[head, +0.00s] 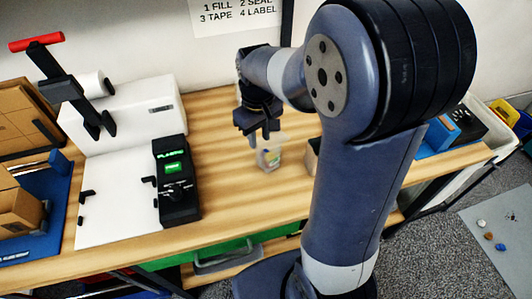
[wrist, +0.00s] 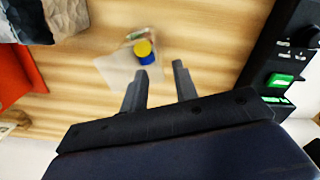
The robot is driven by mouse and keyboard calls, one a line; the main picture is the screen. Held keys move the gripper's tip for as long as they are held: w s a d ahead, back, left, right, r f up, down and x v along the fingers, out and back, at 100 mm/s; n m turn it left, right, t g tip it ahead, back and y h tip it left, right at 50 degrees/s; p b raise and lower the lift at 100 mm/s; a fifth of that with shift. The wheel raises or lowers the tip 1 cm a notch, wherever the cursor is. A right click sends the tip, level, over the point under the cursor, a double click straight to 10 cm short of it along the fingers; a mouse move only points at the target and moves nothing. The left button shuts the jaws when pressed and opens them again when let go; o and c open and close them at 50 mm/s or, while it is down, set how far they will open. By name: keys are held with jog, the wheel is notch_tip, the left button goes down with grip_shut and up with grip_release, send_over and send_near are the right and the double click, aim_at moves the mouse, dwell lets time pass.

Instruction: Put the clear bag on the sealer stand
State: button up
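The clear bag (head: 268,157), with yellow and blue bits inside, is on the wooden table below my gripper (head: 265,133). In the wrist view the bag (wrist: 118,68) lies past the fingertips, mostly to the left of the left finger. My gripper (wrist: 163,70) is open, with nothing between its fingers. The white sealer stand (head: 115,205) is left of the gripper in the head view, with a white box and a red-handled lever behind its plate. The plate's middle looks bare.
A black control box (head: 177,180) with green displays stands at the stand's right edge; it also shows in the wrist view (wrist: 276,75). A blue tray (head: 50,215) with cardboard boxes is at far left. Bare table lies between the control box and the bag.

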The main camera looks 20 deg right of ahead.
aim_at(261, 146)
jog(key=shift+s+d+f+p, duration=0.1)
jog(key=shift+f+p, duration=0.1)
jog(key=shift+f, duration=1.35)
jog(key=shift+s+f+p, duration=0.1)
jog(key=shift+f+p, duration=0.05)
jog(key=shift+f, duration=1.4)
jog(key=shift+c, duration=0.2)
grip_shut()
